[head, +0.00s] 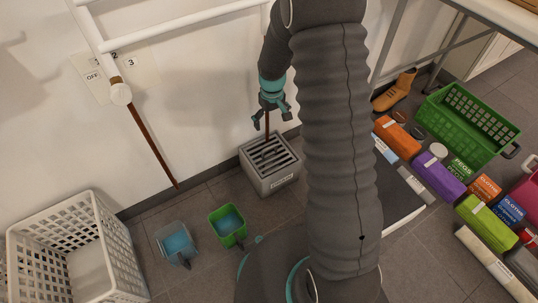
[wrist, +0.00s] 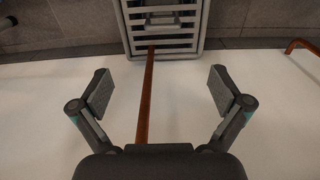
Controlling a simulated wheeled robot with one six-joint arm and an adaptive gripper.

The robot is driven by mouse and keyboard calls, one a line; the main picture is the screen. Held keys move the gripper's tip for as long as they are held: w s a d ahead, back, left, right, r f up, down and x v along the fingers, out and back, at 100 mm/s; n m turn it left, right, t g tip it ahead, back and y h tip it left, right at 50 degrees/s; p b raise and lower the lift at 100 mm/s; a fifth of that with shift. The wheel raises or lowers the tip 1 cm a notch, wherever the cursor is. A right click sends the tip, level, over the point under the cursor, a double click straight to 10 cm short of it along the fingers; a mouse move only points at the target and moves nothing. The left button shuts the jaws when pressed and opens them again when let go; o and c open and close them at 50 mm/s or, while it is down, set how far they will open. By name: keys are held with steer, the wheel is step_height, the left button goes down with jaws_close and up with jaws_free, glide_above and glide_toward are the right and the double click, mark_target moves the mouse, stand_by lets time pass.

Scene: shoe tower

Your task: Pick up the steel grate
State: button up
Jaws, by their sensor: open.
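The steel grate (head: 268,152) is a slatted grey cover lying on top of a grey box (head: 272,180) with a label on its front, on the floor against the wall. A raised piece, perhaps a handle, shows at its middle. In the wrist view the grate (wrist: 160,42) is at the top centre, partly cut off by the frame edge. My gripper (head: 271,121) is above the grate, pointing down and apart from it. In the wrist view its two fingers (wrist: 160,92) are wide apart with nothing gripped.
A green bucket (head: 228,225), a blue bucket (head: 176,243) and a white basket (head: 90,240) stand left. A green crate (head: 462,128) and several coloured packs lie right.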

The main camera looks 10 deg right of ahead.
mark_target(271, 147)
steer(key=f, duration=0.8)
steer(key=f+b, duration=0.1)
steer(key=f, duration=0.3)
steer(key=shift+w+f, duration=0.35)
steer(key=shift+a+f+b, duration=0.15)
steer(key=shift+f+b, duration=0.05)
steer(key=shift+f, duration=1.15)
steer(key=shift+a+f+b, duration=0.15)
steer(key=shift+f+b, duration=0.05)
steer(key=shift+f, duration=1.1)
steer(key=c, duration=1.4)
steer(key=shift+c, duration=0.4)
steer(key=shift+r, duration=0.15)
